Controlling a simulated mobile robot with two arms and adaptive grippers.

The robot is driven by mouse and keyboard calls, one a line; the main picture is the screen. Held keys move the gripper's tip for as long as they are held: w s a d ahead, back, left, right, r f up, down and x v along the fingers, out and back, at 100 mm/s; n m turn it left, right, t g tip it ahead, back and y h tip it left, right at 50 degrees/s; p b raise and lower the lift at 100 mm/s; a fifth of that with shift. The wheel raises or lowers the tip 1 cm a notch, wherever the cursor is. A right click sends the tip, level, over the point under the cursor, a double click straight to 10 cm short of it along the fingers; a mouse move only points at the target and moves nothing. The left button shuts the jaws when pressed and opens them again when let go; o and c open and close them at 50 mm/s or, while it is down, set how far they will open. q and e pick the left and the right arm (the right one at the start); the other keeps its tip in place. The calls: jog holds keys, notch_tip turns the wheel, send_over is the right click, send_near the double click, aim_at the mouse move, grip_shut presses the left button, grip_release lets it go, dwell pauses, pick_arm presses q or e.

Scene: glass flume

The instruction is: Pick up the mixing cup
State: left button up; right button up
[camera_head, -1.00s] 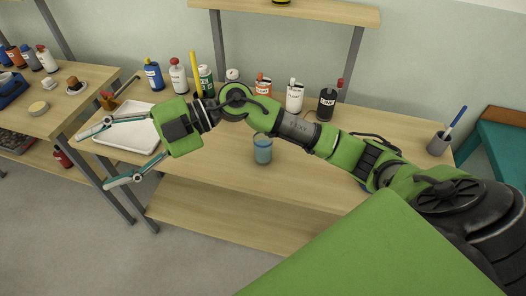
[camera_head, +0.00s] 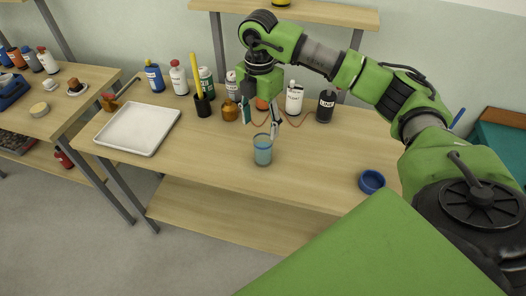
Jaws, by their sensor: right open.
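The mixing cup seems to be the translucent cup (camera_head: 262,152) with a blue-grey tint, standing upright near the front edge of the wooden bench (camera_head: 215,160). My right gripper (camera_head: 273,132) points down just behind and above the cup. Its fingers are apart and nothing shows between them. One fingertip overlaps the cup's rim in the picture, and I cannot tell whether it touches. My left gripper is out of view.
A white tray (camera_head: 138,128) lies at the left of the bench. A blue ring-like dish (camera_head: 371,181) is at the right. Behind stand several bottles, among them a black one (camera_head: 326,106), a white one (camera_head: 294,97) and an amber jar (camera_head: 229,110).

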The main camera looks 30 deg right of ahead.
aim_at(262, 145)
jog(key=f+p, duration=0.1)
jog(key=f, duration=0.1)
jog(key=f+p, duration=0.1)
jog(key=f, duration=0.5)
jog(key=shift+s+d+p, duration=0.2)
jog(key=shift+s+p, duration=0.15)
jog(key=shift+p, duration=0.05)
jog(key=shift+f, duration=0.45)
jog(key=c, duration=1.3)
